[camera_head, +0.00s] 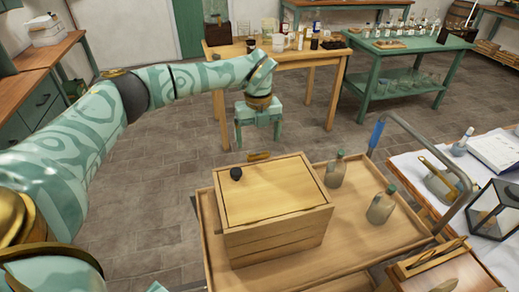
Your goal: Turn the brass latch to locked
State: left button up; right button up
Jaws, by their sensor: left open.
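The brass latch (259,156) is a small bar at the far edge of a wooden box (275,245). It looks roughly level, lying along the edge; its exact setting is too small to tell. The box has a pale lid (275,192) with a black knob (236,174) near its far left corner. My left gripper (258,140) points down with its two fingers spread and nothing between them. It appears above and beyond the latch, apart from it. My right gripper is out of view.
The box stands on a wooden tray cart (345,245) with two stoppered bottles (335,170) (381,205) to its right. The cart has a grey handle with a blue grip (376,134). A cloth-covered table with a lantern (494,212) is at right. Open floor lies left.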

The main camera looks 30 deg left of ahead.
aim_at(258, 156)
pick_arm(q)
jog(key=f, duration=0.2)
jog(key=shift+s+f, duration=0.35)
jog(key=shift+w+f+b, duration=0.1)
jog(key=shift+f+b, duration=0.2)
jog(key=shift+f, duration=0.3)
jog(key=c, duration=1)
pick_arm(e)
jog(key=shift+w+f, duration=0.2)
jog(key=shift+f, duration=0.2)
